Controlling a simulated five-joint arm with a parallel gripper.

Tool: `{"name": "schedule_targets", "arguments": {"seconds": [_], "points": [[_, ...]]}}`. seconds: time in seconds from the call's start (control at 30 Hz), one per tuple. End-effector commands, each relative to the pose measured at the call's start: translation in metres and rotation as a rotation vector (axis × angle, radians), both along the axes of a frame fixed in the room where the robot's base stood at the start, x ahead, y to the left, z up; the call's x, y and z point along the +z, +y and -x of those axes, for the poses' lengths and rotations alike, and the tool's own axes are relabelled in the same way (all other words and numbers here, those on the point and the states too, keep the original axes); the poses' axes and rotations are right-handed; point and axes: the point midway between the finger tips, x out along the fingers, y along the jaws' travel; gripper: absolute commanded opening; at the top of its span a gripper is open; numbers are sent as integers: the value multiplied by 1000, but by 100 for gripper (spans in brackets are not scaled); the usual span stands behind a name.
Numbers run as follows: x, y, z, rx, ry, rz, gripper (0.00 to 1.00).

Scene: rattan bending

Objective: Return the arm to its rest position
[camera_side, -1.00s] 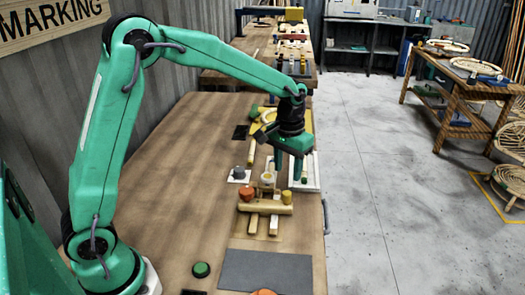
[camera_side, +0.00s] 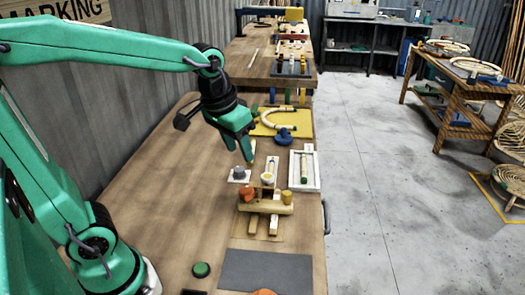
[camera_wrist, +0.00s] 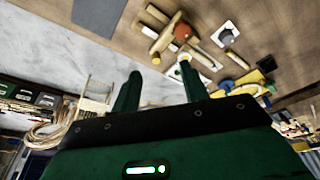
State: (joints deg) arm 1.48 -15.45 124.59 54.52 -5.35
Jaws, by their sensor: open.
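My gripper (camera_side: 243,150) is green with a black wrist and hangs above the bench (camera_side: 172,190), pointing down and right. Its two fingers are apart with nothing between them. In the wrist view the open gripper (camera_wrist: 160,82) also shows empty. Below it, a white pad with a grey knob (camera_side: 240,175) and a small pale cup (camera_side: 267,178) sit on the bench. A wooden jig with an orange knob (camera_side: 247,193) and a yellow peg (camera_side: 286,197) stands nearer. The jig also shows in the wrist view (camera_wrist: 160,40).
A white tray (camera_side: 317,172) holds a rattan piece with green on it. A curved rattan piece and a blue knob (camera_side: 283,136) are on a yellow board (camera_side: 262,130). A grey mat (camera_side: 265,270) and a green button (camera_side: 201,269) lie in front. The bench's left side is clear.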

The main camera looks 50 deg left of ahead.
Motion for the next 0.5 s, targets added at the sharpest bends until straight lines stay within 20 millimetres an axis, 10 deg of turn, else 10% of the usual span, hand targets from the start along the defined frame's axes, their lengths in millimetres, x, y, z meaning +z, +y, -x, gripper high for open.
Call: {"name": "schedule_targets", "arguments": {"seconds": [0.5], "points": [[6,7,82,-48,-166,-24,44]]}}
